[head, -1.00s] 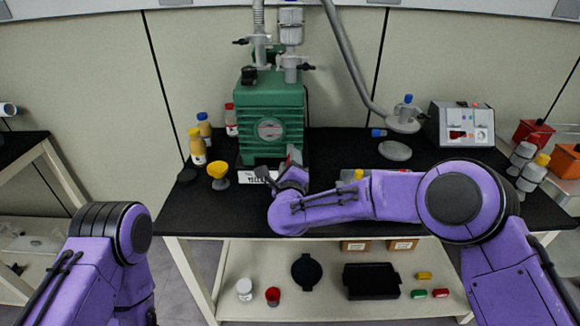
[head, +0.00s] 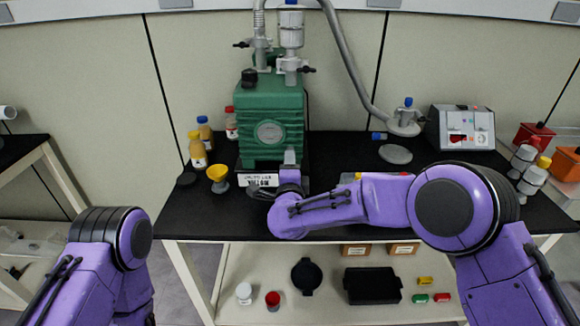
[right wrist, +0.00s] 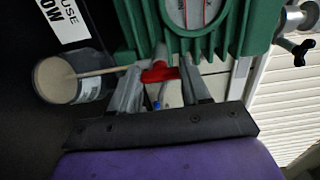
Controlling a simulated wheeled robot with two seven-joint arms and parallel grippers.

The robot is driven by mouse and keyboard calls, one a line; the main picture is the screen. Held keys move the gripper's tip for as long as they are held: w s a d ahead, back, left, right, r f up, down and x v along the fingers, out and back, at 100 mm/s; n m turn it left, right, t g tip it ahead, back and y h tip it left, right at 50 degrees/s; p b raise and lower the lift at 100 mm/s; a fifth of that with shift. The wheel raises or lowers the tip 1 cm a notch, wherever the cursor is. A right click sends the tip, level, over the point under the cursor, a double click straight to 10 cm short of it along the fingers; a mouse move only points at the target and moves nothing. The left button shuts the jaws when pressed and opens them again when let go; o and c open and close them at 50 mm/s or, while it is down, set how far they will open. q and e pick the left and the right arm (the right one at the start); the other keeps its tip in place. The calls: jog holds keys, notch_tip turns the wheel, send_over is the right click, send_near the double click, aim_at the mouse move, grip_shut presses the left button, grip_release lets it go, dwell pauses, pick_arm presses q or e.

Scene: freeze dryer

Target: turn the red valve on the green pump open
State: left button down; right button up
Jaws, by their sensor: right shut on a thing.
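The green pump (head: 270,112) stands upright at the back of the black bench, with a round dial on its front; it also shows in the right wrist view (right wrist: 235,25). The red valve (right wrist: 160,72) shows in the right wrist view, low on the pump's front, between my fingertips. My right gripper (right wrist: 162,80) is shut on the red valve. In the head view my right gripper (head: 290,172) is at the pump's lower front, and the valve is hidden there. Part of my left arm shows at lower left; its gripper is out of view.
A white label plate (head: 258,180) stands before the pump. A yellow funnel (head: 218,174) and several bottles stand left of the pump. A grey control box (head: 460,127) is at the right.

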dwell(0.4)
jog(key=o, duration=1.1)
jog(key=shift+c, duration=0.2)
jog(key=s+b, duration=0.2)
jog(key=s, duration=0.8)
jog(key=shift+s, duration=0.3)
